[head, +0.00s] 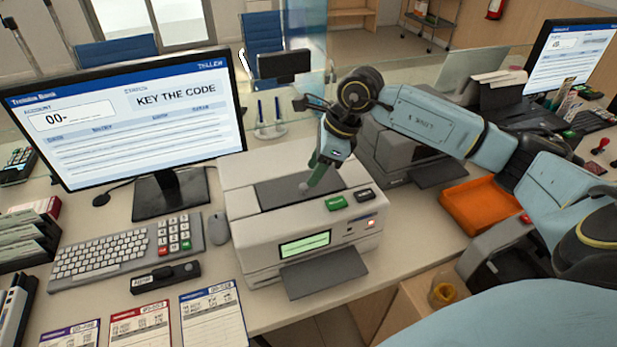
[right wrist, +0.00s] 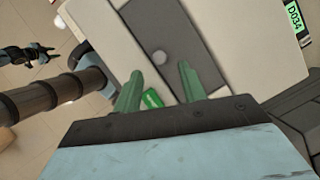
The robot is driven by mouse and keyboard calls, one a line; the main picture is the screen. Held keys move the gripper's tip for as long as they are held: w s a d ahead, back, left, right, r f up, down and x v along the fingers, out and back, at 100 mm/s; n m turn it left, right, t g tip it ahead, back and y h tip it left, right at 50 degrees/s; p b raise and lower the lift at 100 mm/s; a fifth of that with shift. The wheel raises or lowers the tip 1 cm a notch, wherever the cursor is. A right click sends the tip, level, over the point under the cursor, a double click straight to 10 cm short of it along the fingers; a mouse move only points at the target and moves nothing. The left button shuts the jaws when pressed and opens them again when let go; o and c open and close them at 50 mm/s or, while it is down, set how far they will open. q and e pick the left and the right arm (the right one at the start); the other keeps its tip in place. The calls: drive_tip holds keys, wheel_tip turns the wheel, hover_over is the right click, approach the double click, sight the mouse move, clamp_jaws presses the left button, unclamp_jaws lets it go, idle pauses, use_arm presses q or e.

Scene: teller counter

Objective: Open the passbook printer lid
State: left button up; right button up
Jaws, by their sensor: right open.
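The passbook printer (head: 245,240) is a white box on the counter, with a dark grey lid (head: 272,192) lying flat and shut in its top. A small round grey knob (head: 303,187) stands on the lid; it also shows in the right wrist view (right wrist: 161,57). My right gripper (head: 318,178) is over the lid with its green fingers pointing down. In the right wrist view its fingers (right wrist: 159,85) are apart, with the knob seen beyond the gap between them. What looks like my left gripper (right wrist: 28,54) is small at the left of that view; its jaws are unclear.
A monitor (head: 168,190), keyboard (head: 105,255) and mouse (head: 219,228) stand to the left. An orange tray (head: 480,207) lies to the right. A pen stand (head: 270,130) is behind.

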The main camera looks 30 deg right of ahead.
sight(305, 186)
drive_tip(key=shift+x, duration=2.1)
drive_tip(key=shift+c, duration=0.4)
clamp_jaws()
